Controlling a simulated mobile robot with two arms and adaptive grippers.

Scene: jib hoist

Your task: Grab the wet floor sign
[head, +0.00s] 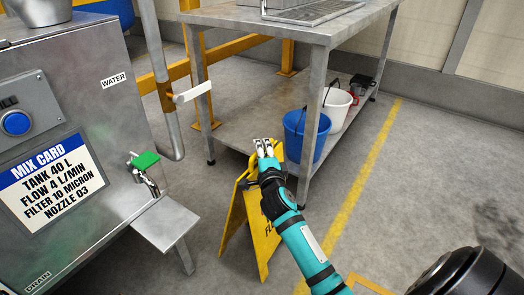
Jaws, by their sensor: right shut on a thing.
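The yellow wet floor sign (257,232) stands on the grey floor in the middle of the head view, in front of the metal table. It is a folding A-shape with its legs spread. My right gripper (264,148) is at the top of the sign, at the end of my teal arm coming from the lower right. It is shut on the sign's top edge. My arm and gripper hide part of the sign's front face and its lettering. My left gripper is not in view.
A metal table (268,20) with a lower shelf stands behind the sign, holding a blue bucket (304,140) and a white bucket (336,106). A metal tank with a mix card (45,183) and tap (148,180) is at left.

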